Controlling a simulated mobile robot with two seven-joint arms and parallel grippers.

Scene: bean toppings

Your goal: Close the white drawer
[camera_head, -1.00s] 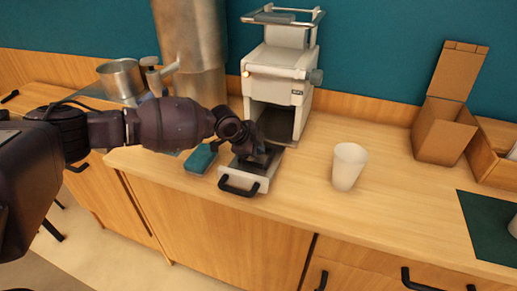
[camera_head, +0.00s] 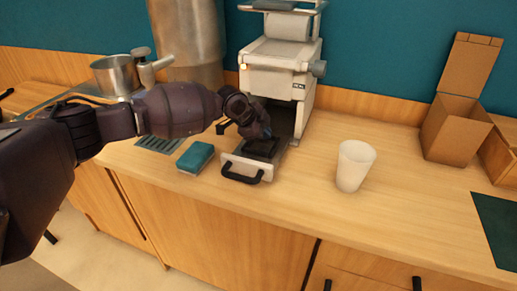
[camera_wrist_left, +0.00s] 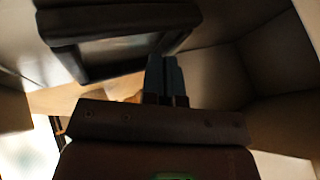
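The white drawer (camera_head: 242,161) with a black handle (camera_head: 241,174) sticks out at the front of the white machine (camera_head: 286,67) on the counter. It is partly open. My left gripper (camera_head: 262,143) is over the drawer, behind its front wall, with its tips low at the dark drawer interior. I cannot tell whether they touch it. In the left wrist view the two bluish fingers (camera_wrist_left: 166,76) are close together with nothing seen between them. My right gripper is not in view.
A teal sponge (camera_head: 195,157) lies left of the drawer. A white cup (camera_head: 355,166) stands to the right. A metal pot (camera_head: 117,75) is at the back left, and an open cardboard box (camera_head: 450,131) and a dark green mat (camera_head: 496,222) are at the right.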

